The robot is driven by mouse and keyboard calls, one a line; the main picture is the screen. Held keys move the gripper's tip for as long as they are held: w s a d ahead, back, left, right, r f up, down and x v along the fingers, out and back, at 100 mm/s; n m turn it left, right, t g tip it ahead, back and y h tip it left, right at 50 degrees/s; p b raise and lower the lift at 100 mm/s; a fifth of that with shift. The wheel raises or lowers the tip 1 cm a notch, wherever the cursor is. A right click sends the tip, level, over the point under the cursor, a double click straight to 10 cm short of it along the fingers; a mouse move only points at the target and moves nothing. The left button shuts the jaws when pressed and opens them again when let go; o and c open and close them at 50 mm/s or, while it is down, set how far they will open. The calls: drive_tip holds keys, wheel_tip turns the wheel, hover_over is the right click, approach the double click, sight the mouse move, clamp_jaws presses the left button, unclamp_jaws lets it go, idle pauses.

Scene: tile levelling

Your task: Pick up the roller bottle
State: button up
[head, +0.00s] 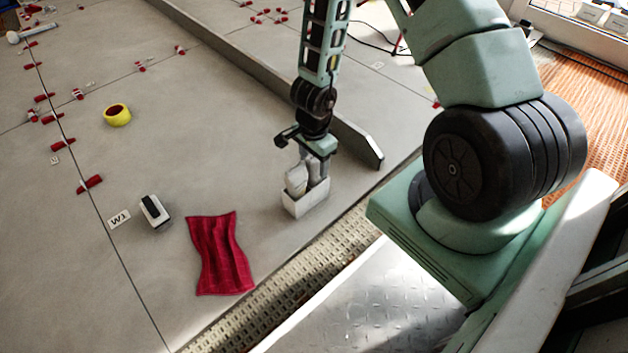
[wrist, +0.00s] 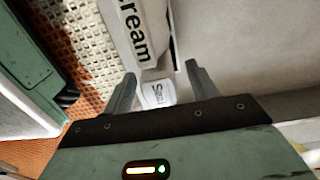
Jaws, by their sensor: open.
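A small white box (head: 306,204) stands on the grey tiled floor below my gripper (head: 318,158). Two pale containers (head: 297,180) stick up out of it, close together. I cannot tell for certain which of these is the roller bottle. My gripper is open, pointing down over the box, and its fingertips are partly hidden in the head view.
A red cloth (head: 219,254), a white and black block (head: 154,211) and a yellow tape roll (head: 117,115) lie to the left. A long grey bar (head: 270,88) lies behind the box. A perforated drain strip (head: 290,291) runs in front.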

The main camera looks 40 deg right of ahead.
wheel_tip(320, 180, down, 3)
drive_tip(key=shift+r+b, duration=0.15)
drive_tip(key=shift+b, duration=0.65)
drive_tip(key=shift+r, duration=0.1)
drive_tip(key=c, duration=1)
drive_tip(key=shift+c, duration=0.2)
